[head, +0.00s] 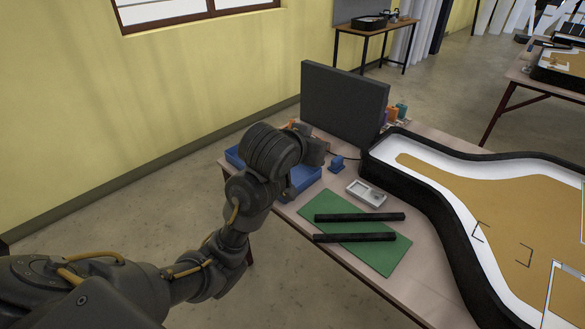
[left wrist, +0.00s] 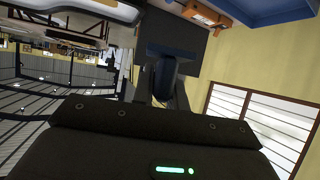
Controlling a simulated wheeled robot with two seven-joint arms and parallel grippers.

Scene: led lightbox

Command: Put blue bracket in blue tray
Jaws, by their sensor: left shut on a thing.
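The blue bracket (left wrist: 166,76) is between the fingers of my left gripper (left wrist: 160,92) in the left wrist view, dark blue in shadow. In the head view a small blue piece (head: 337,164) shows just right of my left gripper (head: 326,156), and it appears to be this bracket. The gripper is shut on it; the fingers are mostly hidden in the head view. The blue tray (head: 305,178) lies at the table's left edge, largely covered by my left wrist. A blue surface, likely this tray, shows in the left wrist view (left wrist: 275,10).
A dark grey panel (head: 345,103) stands behind. A white part (head: 366,193) and two black bars (head: 358,217) (head: 354,238) lie on or by a green mat (head: 385,258). A large black-walled lightbox frame (head: 455,225) fills the right side. Orange (head: 391,115) and green (head: 402,110) items stand beside the panel.

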